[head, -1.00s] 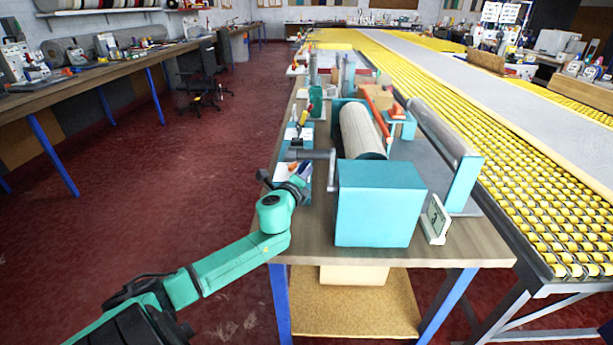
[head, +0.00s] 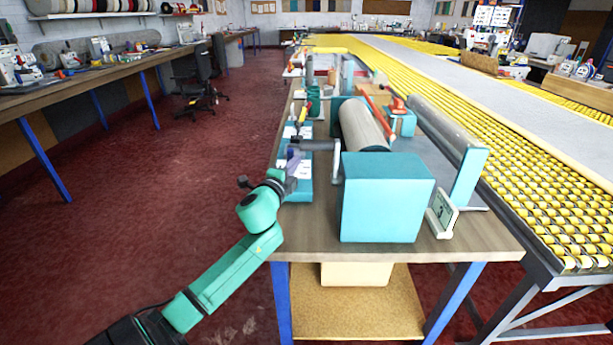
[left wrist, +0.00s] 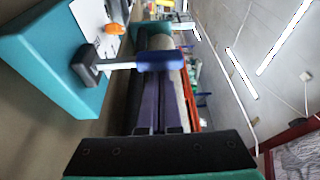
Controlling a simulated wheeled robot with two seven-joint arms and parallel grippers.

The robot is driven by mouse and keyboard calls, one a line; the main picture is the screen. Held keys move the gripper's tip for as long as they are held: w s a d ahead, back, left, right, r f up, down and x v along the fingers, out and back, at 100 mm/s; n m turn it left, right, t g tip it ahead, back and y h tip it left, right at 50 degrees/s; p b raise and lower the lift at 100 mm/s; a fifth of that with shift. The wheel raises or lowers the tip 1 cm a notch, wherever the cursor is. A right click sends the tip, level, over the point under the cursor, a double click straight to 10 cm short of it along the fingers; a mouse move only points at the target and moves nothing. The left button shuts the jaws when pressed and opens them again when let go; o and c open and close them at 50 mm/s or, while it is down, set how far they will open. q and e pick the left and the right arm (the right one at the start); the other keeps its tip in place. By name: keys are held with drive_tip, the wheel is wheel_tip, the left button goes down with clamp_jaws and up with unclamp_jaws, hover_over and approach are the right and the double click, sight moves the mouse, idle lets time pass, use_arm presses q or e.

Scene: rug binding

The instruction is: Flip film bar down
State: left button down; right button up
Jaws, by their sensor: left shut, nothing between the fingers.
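An orange-red bar (head: 376,112) lies slanted along the right side of the pale roll (head: 362,126) on the teal bench machine (head: 388,198). I cannot tell for certain that it is the film bar. My right gripper is out of view.
A long silver roller (head: 440,125) and a yellow roller conveyor (head: 545,215) are further right.

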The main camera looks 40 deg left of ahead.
use_arm(q)
drive_tip(key=n+b, duration=0.1)
drive_tip(key=s+a+n, duration=0.1)
drive_tip(key=shift+s+a+f+n+t+y+b, duration=0.1)
drive_tip(key=shift+a+f+n+t+y+b, duration=0.05)
drive_tip(key=shift+a+n+t+y+b, duration=0.2)
drive_tip(key=shift+s+a+n+t+y+b, duration=0.3)
drive_tip(key=shift+a+n+b, duration=0.2)
drive_tip(key=shift+n, duration=0.5)
drive_tip(key=shift+s+a+n+t+y+b, duration=0.15)
drive_tip(key=shift+s+a+n+b, duration=0.3)
drive_tip(key=shift+n, duration=0.5)
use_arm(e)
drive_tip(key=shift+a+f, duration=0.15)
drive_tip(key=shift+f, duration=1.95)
